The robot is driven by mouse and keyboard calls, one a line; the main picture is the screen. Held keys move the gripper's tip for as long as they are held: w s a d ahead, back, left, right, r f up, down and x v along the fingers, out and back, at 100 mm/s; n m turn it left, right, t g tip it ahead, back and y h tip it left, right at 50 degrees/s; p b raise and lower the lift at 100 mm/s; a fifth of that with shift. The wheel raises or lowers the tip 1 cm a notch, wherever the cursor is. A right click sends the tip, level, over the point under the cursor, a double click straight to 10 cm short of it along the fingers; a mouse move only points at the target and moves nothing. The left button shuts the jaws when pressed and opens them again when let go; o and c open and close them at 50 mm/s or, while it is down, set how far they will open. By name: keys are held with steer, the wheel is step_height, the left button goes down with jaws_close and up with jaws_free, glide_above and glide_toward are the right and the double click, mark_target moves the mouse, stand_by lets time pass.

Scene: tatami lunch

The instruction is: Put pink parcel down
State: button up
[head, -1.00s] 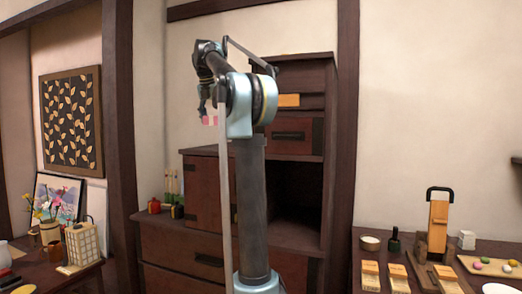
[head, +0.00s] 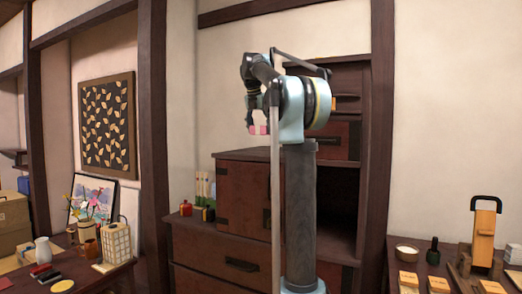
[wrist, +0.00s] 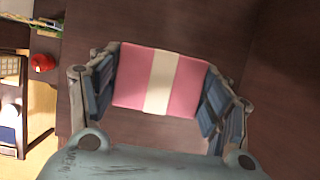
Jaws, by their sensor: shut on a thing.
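The pink parcel (wrist: 130,80) has a cream band across its middle and sits between the padded fingers of my gripper (wrist: 160,85) in the wrist view. The fingers press on its left and right ends. In the head view the pink parcel (head: 259,130) is small and partly hidden by my arm. My gripper (head: 254,122) holds it in the air, in front of the dark wooden chest (head: 240,188).
A low table (head: 85,281) at left holds a lantern (head: 117,243), a white vase (head: 43,250) and flowers. A table at right holds a wooden stand (head: 485,233), a bowl (head: 406,253) and a dark bottle (head: 433,251). A small red jar (head: 186,208) stands on the chest's lower top.

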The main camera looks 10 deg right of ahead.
mark_target(258, 128)
steer(key=shift+f, duration=3.8)
steer(key=o, duration=1.1)
steer(key=shift+f, duration=0.1)
steer(key=v, duration=1.2)
